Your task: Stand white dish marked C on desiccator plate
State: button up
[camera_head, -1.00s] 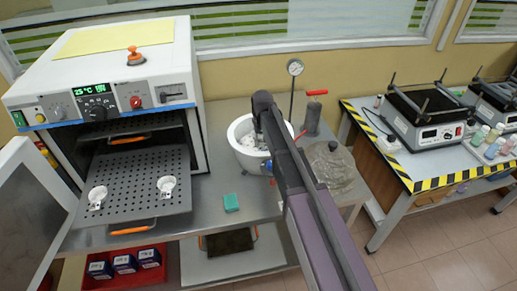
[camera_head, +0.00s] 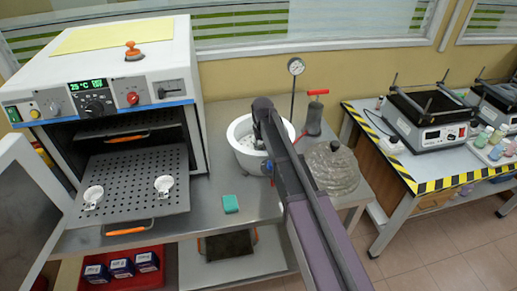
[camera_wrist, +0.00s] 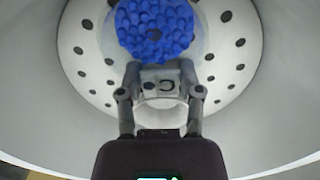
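The white dish marked C (camera_wrist: 160,110) sits between the two fingers of my gripper (camera_wrist: 160,95) in the wrist view. The fingers are closed against the sides of its tab, where the letter C shows. The dish is inside the white desiccator bowl (camera_head: 240,157), over the perforated white desiccator plate (camera_wrist: 85,65). I cannot tell whether the dish touches the plate. A round patch of blue beads (camera_wrist: 155,28) shows beyond the dish, near the plate's middle. In the head view, my arm hides much of the bowl's inside and the dish.
A glass lid (camera_head: 335,170) with a dark knob lies right of the bowl. A red-handled pump (camera_head: 314,115) and a gauge (camera_head: 296,67) stand behind. Two white dishes (camera_head: 92,195) (camera_head: 163,185) sit on the oven's perforated tray (camera_head: 130,205). A teal block (camera_head: 231,203) lies in front.

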jog(key=shift+o, duration=1.2)
jog(key=shift+r, duration=0.15)
notch_tip(320, 180, up, 12)
jog(key=p, duration=1.2)
jog(key=s+d+m, duration=0.3)
jog(key=s+d, duration=1.8)
jog(key=s, duration=0.1)
